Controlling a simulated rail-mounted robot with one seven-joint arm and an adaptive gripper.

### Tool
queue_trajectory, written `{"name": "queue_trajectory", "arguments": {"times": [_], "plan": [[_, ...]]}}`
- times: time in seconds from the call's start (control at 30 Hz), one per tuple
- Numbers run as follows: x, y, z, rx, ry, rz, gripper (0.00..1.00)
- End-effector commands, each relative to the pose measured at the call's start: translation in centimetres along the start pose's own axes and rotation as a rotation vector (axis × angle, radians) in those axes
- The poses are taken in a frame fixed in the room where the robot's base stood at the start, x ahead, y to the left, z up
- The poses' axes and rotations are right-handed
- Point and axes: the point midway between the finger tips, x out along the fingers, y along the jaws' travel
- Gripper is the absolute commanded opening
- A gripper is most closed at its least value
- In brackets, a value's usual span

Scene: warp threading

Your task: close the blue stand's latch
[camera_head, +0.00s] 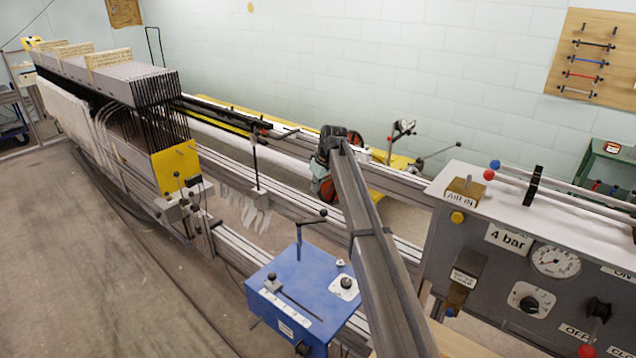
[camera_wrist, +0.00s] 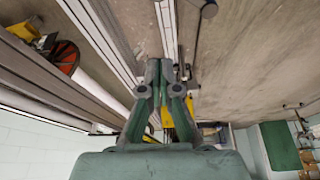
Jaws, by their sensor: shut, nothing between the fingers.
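The blue stand (camera_head: 302,283) is at the lower middle of the head view, at the front rail. Its top carries an upright black lever (camera_head: 299,238) with a side arm, a slot with a black knob (camera_head: 272,283), and a round dial (camera_head: 344,287). I cannot tell which part is the latch, or its state. My gripper (camera_wrist: 168,66) is shut and empty in the wrist view. In the head view my arm reaches past the stand towards the back rails, and its fingertips cannot be made out. The blue stand is not recognisable in the wrist view.
A grey control panel (camera_head: 520,275) with a gauge stands at right, close to my arm. Long metal rails (camera_head: 290,195) run behind the stand. A frame of dark plates (camera_head: 140,85) with a yellow end plate is at left. The floor (camera_head: 100,240) at front left is clear.

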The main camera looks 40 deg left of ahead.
Motion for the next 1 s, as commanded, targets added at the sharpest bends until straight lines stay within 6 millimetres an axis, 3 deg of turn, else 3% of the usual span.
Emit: {"name": "queue_trajectory", "arguments": {"times": [0.33,0.4,0.6,1.0], "plan": [[6.5,0.0,-0.1,0.000,-0.002,-0.001,0.00],[5.9,-0.2,1.4,0.001,-0.001,0.000,0.00],[5.7,-0.1,3.5,0.000,-0.001,0.000,0.00],[5.8,0.0,4.0,0.000,0.000,0.000,0.00]]}}
